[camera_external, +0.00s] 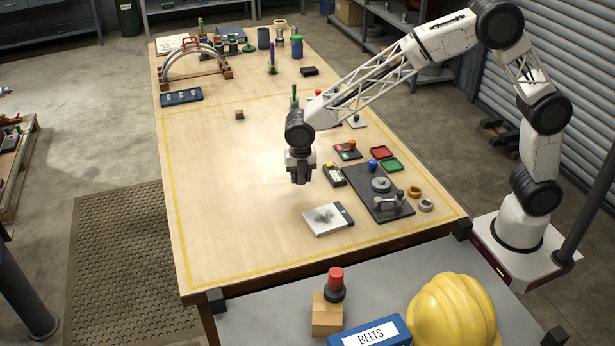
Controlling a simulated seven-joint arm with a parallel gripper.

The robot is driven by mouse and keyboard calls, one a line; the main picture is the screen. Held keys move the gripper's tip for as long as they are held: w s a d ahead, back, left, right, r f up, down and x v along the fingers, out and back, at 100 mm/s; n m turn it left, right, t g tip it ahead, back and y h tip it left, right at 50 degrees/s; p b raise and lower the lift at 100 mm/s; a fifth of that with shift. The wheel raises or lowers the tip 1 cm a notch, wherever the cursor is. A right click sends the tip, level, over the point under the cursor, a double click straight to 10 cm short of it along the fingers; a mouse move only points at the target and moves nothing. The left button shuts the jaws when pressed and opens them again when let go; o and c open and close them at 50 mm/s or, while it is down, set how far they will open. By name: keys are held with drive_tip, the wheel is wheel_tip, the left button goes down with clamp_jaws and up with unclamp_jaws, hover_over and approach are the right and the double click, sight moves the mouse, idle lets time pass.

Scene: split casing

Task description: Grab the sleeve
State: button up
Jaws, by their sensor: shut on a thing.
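My gripper (300,179) points down over the middle of the wooden table, left of the dark plate. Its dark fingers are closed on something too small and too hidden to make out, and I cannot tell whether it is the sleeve. A brass ring (414,192) and a grey ring (426,205) lie on the table right of the dark plate (361,188). The plate carries a grey round disc (381,184) and a grey lever-like part (390,202).
A white-topped box (327,220) lies right of and in front of my gripper. A small brown block (239,114) lies further back.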

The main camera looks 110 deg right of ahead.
drive_tip(key=s+a, duration=0.1)
drive_tip(key=s, duration=0.1)
drive_tip(key=s+a, duration=0.1)
drive_tip(key=s, duration=0.2)
drive_tip(key=s+a+r, duration=0.1)
drive_tip(key=s, duration=0.2)
drive_tip(key=shift+s, duration=0.25)
idle(0.7)
